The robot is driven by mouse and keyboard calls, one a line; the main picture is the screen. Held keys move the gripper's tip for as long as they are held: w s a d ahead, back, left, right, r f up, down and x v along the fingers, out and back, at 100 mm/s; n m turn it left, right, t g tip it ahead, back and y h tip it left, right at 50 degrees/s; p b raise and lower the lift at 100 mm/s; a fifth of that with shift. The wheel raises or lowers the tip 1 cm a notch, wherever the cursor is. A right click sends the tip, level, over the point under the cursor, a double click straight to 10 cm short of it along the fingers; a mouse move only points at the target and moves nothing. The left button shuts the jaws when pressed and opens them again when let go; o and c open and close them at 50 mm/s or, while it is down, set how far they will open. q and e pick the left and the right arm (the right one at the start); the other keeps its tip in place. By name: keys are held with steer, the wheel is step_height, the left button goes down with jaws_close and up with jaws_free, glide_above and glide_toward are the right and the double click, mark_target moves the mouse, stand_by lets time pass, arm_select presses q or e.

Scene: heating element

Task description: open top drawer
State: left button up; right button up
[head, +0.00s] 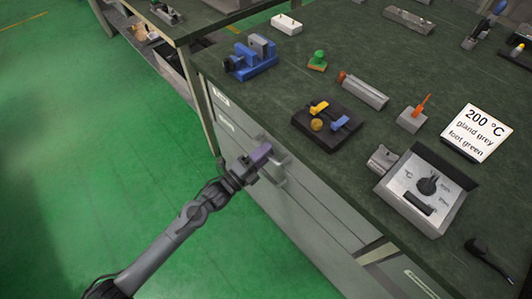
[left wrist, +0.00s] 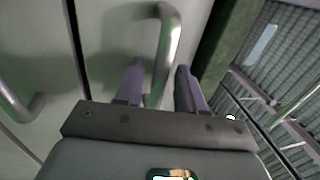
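The top drawer (head: 314,198) is in the grey cabinet under the green-topped workbench and looks shut. Its metal bar handle (head: 280,172) is partly hidden behind my left gripper (head: 262,156) in the head view. In the left wrist view the curved handle (left wrist: 170,38) runs down between the two purple-padded fingers of my left gripper (left wrist: 158,88). The fingers are apart, with a gap beside the bar, so the gripper is open around the handle. I cannot tell whether either finger touches it. My right gripper is in neither view.
Another handle (left wrist: 22,106) shows at the left of the left wrist view. The workbench top (head: 350,150) holds a control box (head: 425,190), a white sign (head: 477,132), a blue fixture (head: 252,60) and other parts. The green floor (head: 90,150) left of the cabinet is clear.

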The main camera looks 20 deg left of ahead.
arm_select(q)
steer(key=shift+w+d, duration=0.15)
steer(key=shift+d, duration=0.15)
steer(key=shift+a, duration=0.1)
steer(key=shift+c, duration=0.2)
jaws_close()
